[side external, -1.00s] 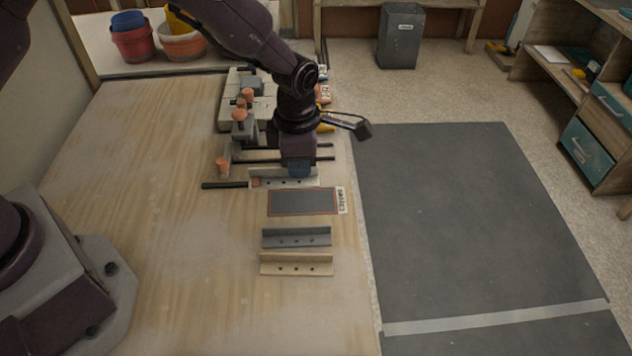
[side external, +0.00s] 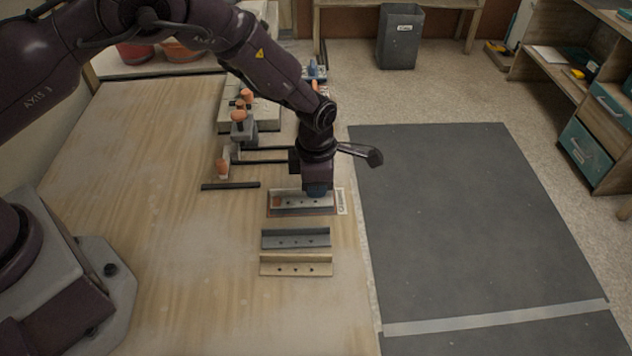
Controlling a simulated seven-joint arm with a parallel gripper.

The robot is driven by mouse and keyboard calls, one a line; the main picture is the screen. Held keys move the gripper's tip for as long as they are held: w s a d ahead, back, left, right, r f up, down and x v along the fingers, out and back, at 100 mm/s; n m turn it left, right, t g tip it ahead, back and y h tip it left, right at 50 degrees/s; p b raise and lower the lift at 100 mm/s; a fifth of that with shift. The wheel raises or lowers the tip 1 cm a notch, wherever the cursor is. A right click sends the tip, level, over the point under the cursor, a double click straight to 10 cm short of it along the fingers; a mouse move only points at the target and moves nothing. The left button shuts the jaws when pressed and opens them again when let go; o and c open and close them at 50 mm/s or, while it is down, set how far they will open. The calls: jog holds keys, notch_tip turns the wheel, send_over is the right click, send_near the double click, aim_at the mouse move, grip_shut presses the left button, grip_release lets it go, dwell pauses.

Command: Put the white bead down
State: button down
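The white bead (side external: 292,200) is a pale angle strip with small dark holes and a reddish patch at its left end. It lies level over the dark, orange-edged rectangle (side external: 300,213), covering most of it. I cannot tell whether it touches the surface or hangs just above. My gripper (side external: 317,190) points down at the right half of the bead and has carried it here; its fingertips are mostly hidden.
A grey bead (side external: 296,238) and a tan bead (side external: 296,265) lie just in front. Behind stands a fixture with orange knobs (side external: 238,115), and a black bar (side external: 230,186) lies left. A small label (side external: 341,201) sits beside the rectangle. The left table is clear.

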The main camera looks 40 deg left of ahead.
jog(key=c, duration=1.3)
grip_release()
jog(key=shift+c, duration=0.2)
notch_tip(320, 180, up, 12)
jog(key=shift+r, duration=0.2)
jog(key=s+a+r+m+t+h, duration=0.1)
jog(key=s+a+r+m, duration=0.35)
jog(key=r, duration=0.35)
jog(key=s+a+r+m+t+h, duration=0.1)
jog(key=s+a+r+m, duration=0.25)
jog(key=r+m, duration=0.35)
jog(key=s+a+r+m+t+y, duration=0.1)
jog(key=s+a+r+m, duration=0.2)
jog(key=s+m, duration=0.4)
jog(key=s+a+r+m+t+y, duration=0.1)
jog(key=s+a+r+m+t, duration=0.1)
jog(key=s+m, duration=0.6)
jog(key=shift+s+a+r+t, duration=0.3)
jog(key=shift+s+a+r, duration=0.45)
jog(key=shift+s, duration=0.4)
